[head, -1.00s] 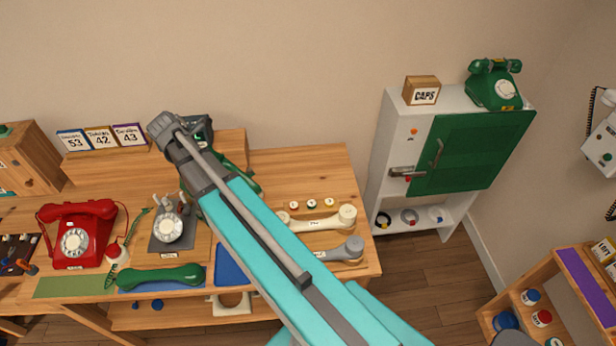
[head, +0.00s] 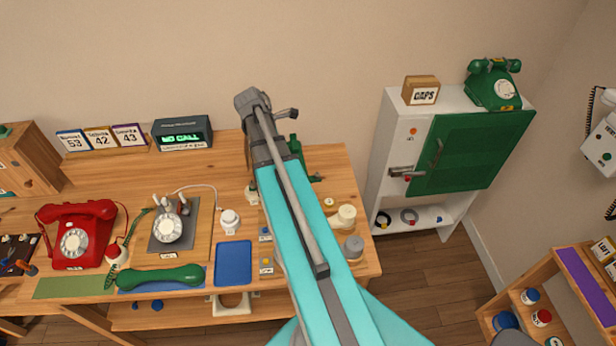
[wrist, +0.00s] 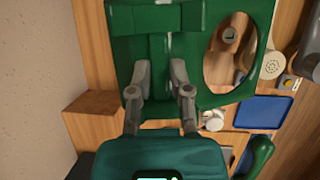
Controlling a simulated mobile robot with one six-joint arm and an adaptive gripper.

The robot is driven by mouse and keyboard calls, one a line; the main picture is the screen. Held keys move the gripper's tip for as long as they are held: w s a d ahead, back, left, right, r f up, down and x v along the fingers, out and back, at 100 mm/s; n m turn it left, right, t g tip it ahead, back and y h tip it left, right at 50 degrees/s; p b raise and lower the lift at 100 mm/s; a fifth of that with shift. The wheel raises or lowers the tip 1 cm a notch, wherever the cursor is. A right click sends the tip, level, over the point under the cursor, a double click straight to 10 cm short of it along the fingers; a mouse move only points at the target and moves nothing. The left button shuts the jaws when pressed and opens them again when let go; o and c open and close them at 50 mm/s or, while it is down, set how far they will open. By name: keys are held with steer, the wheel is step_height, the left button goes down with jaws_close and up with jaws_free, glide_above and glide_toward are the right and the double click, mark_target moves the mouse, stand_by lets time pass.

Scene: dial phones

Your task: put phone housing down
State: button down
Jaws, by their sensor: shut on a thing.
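The green phone housing (wrist: 155,50), with a large round opening, fills the top of the wrist view. My gripper (wrist: 160,75) is shut on it, with both grey fingers against the green part. In the head view the housing (head: 296,148) shows only as green pieces behind my arm, over the right part of the workbench. My gripper's fingertips are hidden there. I cannot tell whether the housing touches the bench. The phone base with a white dial (head: 168,228) sits on a grey mat at the bench's middle left.
A blue mat (head: 233,263) lies bare at the bench front. A green handset (head: 160,277) lies left of it, and a red phone (head: 75,235) stands further left. A display box (head: 183,132) reads "NO CALL". A white cabinet (head: 374,170) stands right.

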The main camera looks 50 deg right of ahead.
steer(key=shift+s+d+m, duration=0.4)
steer(key=shift+s+d, duration=0.35)
steer(key=shift+d, duration=0.05)
steer(key=s+d+r+g+p, duration=0.1)
steer(key=s+d, duration=0.3)
steer(key=s, duration=0.3)
steer(key=shift+s+d+r+y, duration=0.15)
steer(key=shift+s+d+y, duration=0.05)
steer(key=shift+y, duration=0.1)
